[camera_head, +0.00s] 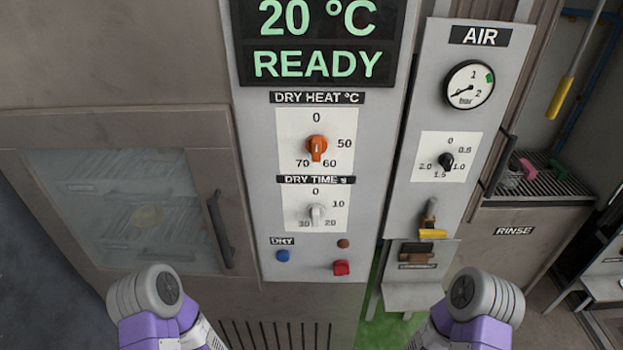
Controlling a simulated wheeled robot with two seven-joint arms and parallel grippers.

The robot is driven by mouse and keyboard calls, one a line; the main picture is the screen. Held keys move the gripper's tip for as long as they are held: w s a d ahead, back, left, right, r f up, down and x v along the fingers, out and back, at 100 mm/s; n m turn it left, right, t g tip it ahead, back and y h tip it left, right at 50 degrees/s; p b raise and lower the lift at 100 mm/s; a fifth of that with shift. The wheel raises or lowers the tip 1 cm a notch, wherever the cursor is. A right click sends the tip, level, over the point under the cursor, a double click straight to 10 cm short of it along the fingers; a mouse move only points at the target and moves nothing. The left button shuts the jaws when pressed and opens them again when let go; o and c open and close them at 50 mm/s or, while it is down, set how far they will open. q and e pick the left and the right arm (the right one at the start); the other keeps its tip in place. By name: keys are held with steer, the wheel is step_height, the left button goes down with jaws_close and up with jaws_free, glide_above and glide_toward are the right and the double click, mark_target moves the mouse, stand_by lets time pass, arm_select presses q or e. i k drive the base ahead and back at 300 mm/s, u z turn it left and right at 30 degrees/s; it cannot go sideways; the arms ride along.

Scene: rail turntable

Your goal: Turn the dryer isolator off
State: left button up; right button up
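The dryer's control panel (258,200) stands upright in the middle. A red switch-like part (342,267) sits at its lower right, under a small brown round lamp or button (343,243). No readable label names the isolator, so I cannot tell for certain that this red part is it, nor its position. A blue button (283,256) sits at the lower left under the DRY label. The display (318,40) reads 20 °C READY. Only purple and grey links of my two arms show at the bottom edge. Neither gripper is in view.
An orange DRY HEAT knob (317,147) and a pale DRY TIME knob (317,212) sit above. To the right, the AIR panel (402,185) carries a gauge (468,85), a black knob (446,160) and a yellow-handled lever (432,233). A glazed door with a dark handle (221,230) is left.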

mark_target(341, 267)
steer(key=z, duration=2.15)
steer(key=k, duration=1.3)
steer(key=u, duration=1.5)
steer(key=i, duration=1)
